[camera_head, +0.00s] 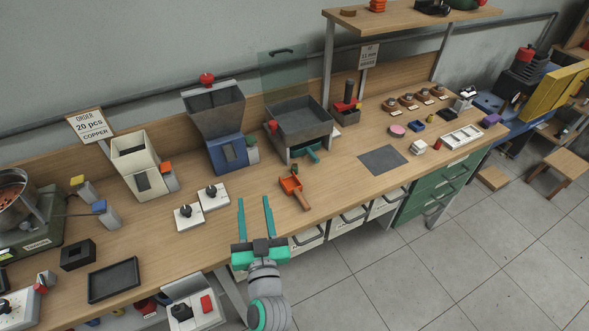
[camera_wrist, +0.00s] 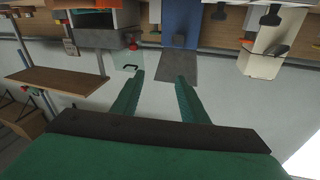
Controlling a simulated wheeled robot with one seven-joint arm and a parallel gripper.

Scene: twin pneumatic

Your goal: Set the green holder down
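My gripper (camera_head: 254,200) is open, its two long teal fingers apart with nothing visible between them. It is over the front edge of the workbench. It also shows in the wrist view (camera_wrist: 159,77), with an empty gap between the fingers. A small teal-green piece (camera_head: 307,153) sits at the front foot of the grey tray machine (camera_head: 302,118), beyond the gripper and to its right. I cannot tell whether this piece is the green holder. No other clear green holder shows on the bench.
An orange scoop (camera_head: 292,187) lies on the bench just right of the fingers. White switch boxes (camera_head: 189,217) stand to the left. A dark grey mat (camera_head: 383,160) lies bare at the right. Blue-and-grey hopper (camera_head: 222,125) stands behind. Bare wood lies between the switch boxes and scoop.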

